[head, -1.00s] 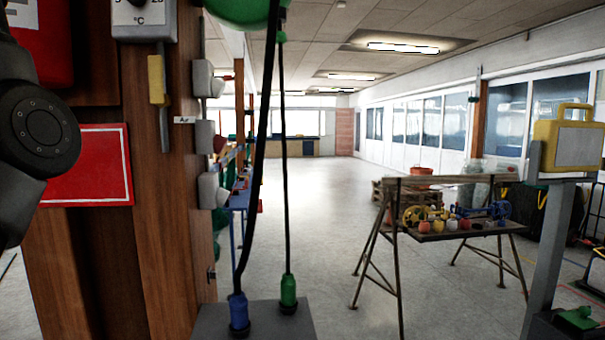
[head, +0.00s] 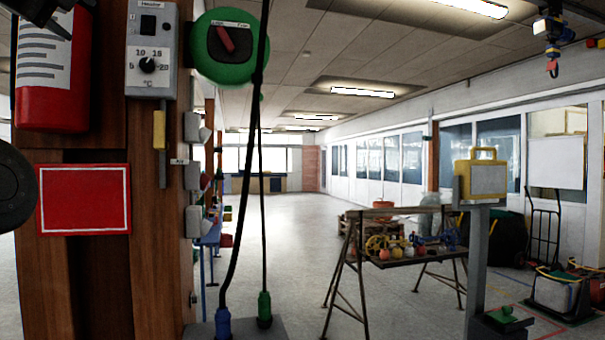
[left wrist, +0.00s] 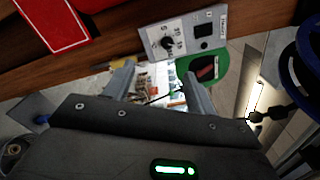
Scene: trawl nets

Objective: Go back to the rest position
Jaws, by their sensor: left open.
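My left gripper (left wrist: 158,86) shows in the left wrist view with its two grey fingers spread apart and nothing between them. Behind the fingers are the wooden post, the grey heater control box (left wrist: 185,38) and the green round switch (left wrist: 202,68). I cannot tell how far they are from the fingertips. My right gripper is in neither view.
A wooden post (head: 155,240) stands close on the left, with a red extinguisher (head: 55,65), heater box (head: 151,50) and red sign (head: 83,198). Two cables hang beside it. A trestle table (head: 400,258) and yellow case (head: 481,178) stand right. The middle floor is open.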

